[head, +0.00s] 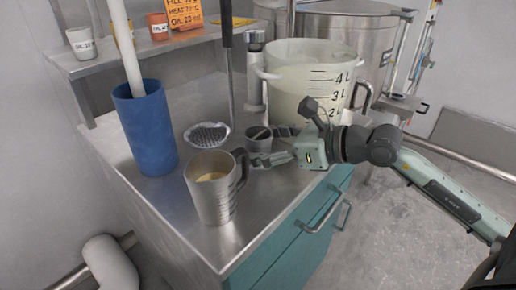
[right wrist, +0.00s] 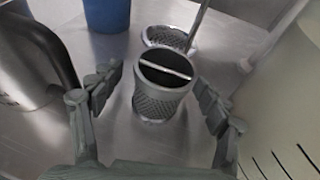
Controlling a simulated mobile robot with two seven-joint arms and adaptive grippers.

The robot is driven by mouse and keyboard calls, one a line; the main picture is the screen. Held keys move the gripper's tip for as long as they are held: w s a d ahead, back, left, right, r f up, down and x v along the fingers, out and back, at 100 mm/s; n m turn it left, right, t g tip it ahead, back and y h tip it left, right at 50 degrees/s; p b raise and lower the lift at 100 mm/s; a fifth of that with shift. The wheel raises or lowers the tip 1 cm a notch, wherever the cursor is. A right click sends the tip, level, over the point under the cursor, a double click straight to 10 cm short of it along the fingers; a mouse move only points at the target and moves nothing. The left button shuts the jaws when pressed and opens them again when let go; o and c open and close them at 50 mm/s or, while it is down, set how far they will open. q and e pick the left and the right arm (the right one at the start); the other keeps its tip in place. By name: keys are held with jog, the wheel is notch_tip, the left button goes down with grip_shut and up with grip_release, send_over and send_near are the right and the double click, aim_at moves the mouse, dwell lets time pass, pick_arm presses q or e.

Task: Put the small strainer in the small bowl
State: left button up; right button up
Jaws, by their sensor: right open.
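A small grey cylindrical mesh cup with a bar across its open top (right wrist: 160,98), which looks like the small strainer, stands upright on the steel counter; it also shows in the head view (head: 257,141). My right gripper (head: 271,147) is open, with one finger on each side of this cup; in the right wrist view the fingers (right wrist: 158,86) look apart from it. A shallow perforated dish (head: 207,135) with a long upright handle sits just behind the cup; it also shows in the right wrist view (right wrist: 166,38). I cannot tell which thing is the small bowl. My left gripper is not in view.
A metal measuring jug (head: 210,199) stands at the front of the steel counter (head: 160,205). A blue cylinder (head: 147,130) stands at the left. A large cream measuring bucket (head: 300,85) stands close behind my right gripper. Free counter lies at front left.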

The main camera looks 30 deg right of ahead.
aim_at(247, 131)
jog(key=c, duration=1.3)
jog(key=shift+r, duration=0.1)
